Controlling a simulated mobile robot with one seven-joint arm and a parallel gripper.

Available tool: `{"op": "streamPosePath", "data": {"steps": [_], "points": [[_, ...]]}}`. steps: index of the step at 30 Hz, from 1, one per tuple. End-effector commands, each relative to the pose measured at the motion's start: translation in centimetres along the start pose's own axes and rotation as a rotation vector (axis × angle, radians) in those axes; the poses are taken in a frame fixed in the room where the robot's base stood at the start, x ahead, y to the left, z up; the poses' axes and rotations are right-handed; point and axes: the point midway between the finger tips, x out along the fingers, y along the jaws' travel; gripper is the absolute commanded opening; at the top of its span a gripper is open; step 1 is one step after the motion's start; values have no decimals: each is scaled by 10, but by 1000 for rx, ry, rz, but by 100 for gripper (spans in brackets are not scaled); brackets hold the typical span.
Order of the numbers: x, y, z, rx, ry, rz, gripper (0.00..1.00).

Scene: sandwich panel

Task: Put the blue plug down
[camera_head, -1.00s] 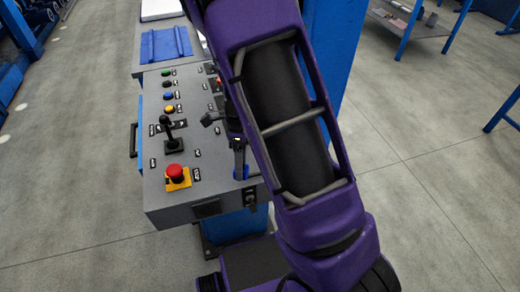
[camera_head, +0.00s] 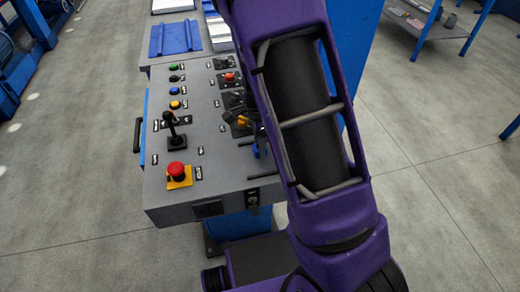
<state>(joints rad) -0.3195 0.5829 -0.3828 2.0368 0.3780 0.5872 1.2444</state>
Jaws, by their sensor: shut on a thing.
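A grey control panel (camera_head: 215,182) stands in front of me, slightly left of the middle. My purple arm crosses in front of its right side. My gripper (camera_head: 258,138) is low over the panel's right part, mostly hidden behind my own arm. It is shut on the blue plug (camera_head: 257,151), of which only a small blue patch shows. I cannot tell whether the plug touches the panel.
A red emergency button (camera_head: 177,170) on a yellow base and a black joystick (camera_head: 174,128) rise from the panel's left part. Several small buttons line its far left. A blue tray (camera_head: 175,39) lies behind.

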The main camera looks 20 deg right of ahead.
Motion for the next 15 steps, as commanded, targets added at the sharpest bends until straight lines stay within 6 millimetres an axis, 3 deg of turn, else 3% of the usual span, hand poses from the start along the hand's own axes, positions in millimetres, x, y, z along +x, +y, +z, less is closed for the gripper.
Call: {"op": "streamPosePath", "data": {"steps": [3,15], "points": [[16,0,-1,4,0,2,0],[21,0,0,3,0,1,0]]}}
